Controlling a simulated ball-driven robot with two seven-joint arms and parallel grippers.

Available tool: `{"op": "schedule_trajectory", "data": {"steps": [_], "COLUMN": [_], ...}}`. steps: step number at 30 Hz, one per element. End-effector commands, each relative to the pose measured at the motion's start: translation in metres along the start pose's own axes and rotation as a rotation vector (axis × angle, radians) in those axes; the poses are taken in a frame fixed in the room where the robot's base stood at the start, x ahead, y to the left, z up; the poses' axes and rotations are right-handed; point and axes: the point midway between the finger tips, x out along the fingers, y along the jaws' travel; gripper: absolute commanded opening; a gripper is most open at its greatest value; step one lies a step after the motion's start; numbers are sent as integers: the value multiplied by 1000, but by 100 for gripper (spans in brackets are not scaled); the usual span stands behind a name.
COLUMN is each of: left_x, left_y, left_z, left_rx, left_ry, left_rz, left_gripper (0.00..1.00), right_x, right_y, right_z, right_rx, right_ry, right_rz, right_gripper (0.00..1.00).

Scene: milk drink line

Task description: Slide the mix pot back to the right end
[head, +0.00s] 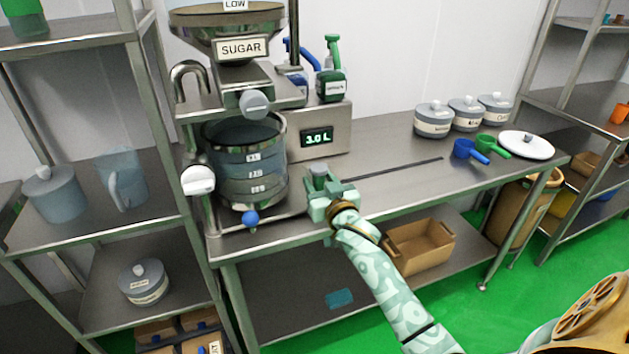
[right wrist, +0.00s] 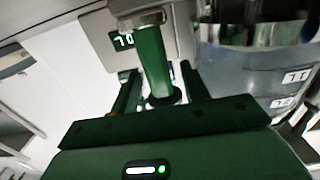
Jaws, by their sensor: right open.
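The mix pot (head: 243,166), a see-through vessel with volume labels and a steel rim, stands at the left end of the counter under the sugar hopper. It also shows at the right of the right wrist view (right wrist: 262,67). A blue-handled tap (head: 250,218) is low on its front. My right gripper (head: 322,196) is just right of the pot, at an upright handle with a grey top (head: 319,171). In the right wrist view the handle's post (right wrist: 155,62) stands between the open fingers; I cannot tell whether they touch it. My left gripper is out of view.
A dark slot (head: 395,169) runs rightward along the counter, with clear steel around it. Farther right stand lidded canisters (head: 433,120), blue (head: 466,150) and green (head: 491,145) scoops and a white lid (head: 526,145). A lit display (head: 317,136) is behind the gripper.

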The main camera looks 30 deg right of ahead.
Motion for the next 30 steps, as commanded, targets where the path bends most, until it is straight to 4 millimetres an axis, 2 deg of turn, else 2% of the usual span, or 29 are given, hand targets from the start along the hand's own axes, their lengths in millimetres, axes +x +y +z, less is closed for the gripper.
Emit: {"op": "schedule_trajectory", "data": {"steps": [3,6,16,17,21,26,30], "left_x": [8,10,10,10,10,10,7], "left_y": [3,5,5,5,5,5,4], "left_z": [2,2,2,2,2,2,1], "left_rx": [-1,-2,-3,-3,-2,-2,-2], "left_ry": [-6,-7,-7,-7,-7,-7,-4], "left_rz": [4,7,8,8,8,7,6], "left_gripper": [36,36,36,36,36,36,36], "right_x": [18,27,31,31,30,30,30], "right_y": [0,0,0,0,0,1,9], "right_z": [2,2,0,0,0,0,-1], "right_rx": [-2,-2,-1,-1,-1,-1,-4], "right_ry": [-1,-1,-1,-1,-1,-1,-1], "right_rz": [0,1,0,0,0,0,2], "right_gripper": [45,45,45,40,1,0,0]}}
